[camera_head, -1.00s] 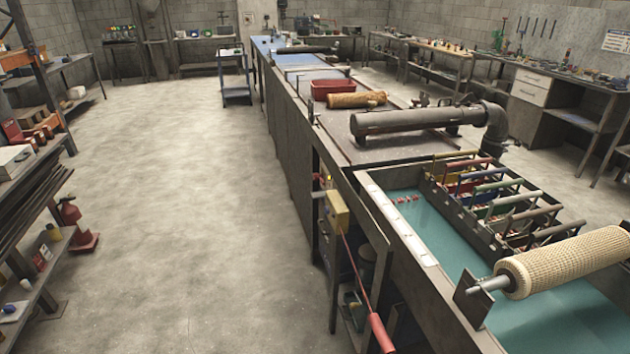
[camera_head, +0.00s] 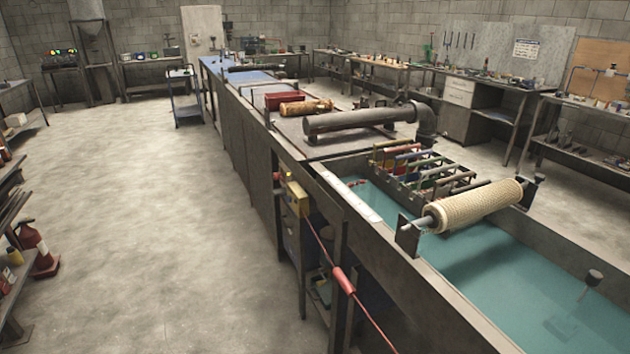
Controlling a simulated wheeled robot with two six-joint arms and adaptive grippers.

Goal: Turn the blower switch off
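No part labelled as a blower switch can be made out. A small yellow box (camera_head: 298,199) is fixed on the near side of the long bench. Whether this box is the blower switch, I cannot tell. A thick grey pipe (camera_head: 355,122) with an elbow lies on the bench. Neither of my grippers is in view.
A long bench with a teal water tank (camera_head: 520,270) runs along the right. A mesh roll (camera_head: 475,206) lies across the tank, beside a rack of coloured bars (camera_head: 415,165). Open floor (camera_head: 150,230) lies left of the bench. A fire extinguisher (camera_head: 35,248) stands at far left.

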